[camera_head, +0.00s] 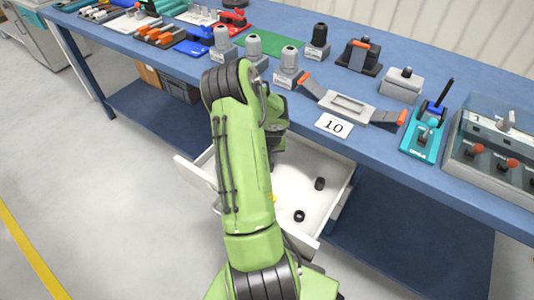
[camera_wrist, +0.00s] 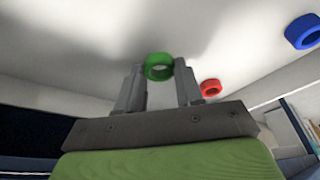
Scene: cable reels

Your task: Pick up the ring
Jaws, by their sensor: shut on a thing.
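In the wrist view a green ring (camera_wrist: 150,70) sits between the tips of my gripper (camera_wrist: 159,72). My gripper is shut on it, one finger on each side. Behind the ring is a white surface, and I cannot tell whether the ring touches it. A red ring (camera_wrist: 210,88) lies just right of the right finger, and a blue ring (camera_wrist: 303,31) is at the upper right. In the head view my arm reaches down at the open white drawer (camera_head: 198,176) and hides the gripper and the green ring.
The drawer also holds a dark ring (camera_head: 299,216) and a dark cylinder-like piece (camera_head: 319,183). A small yellow thing (camera_head: 274,198) shows beside my arm.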

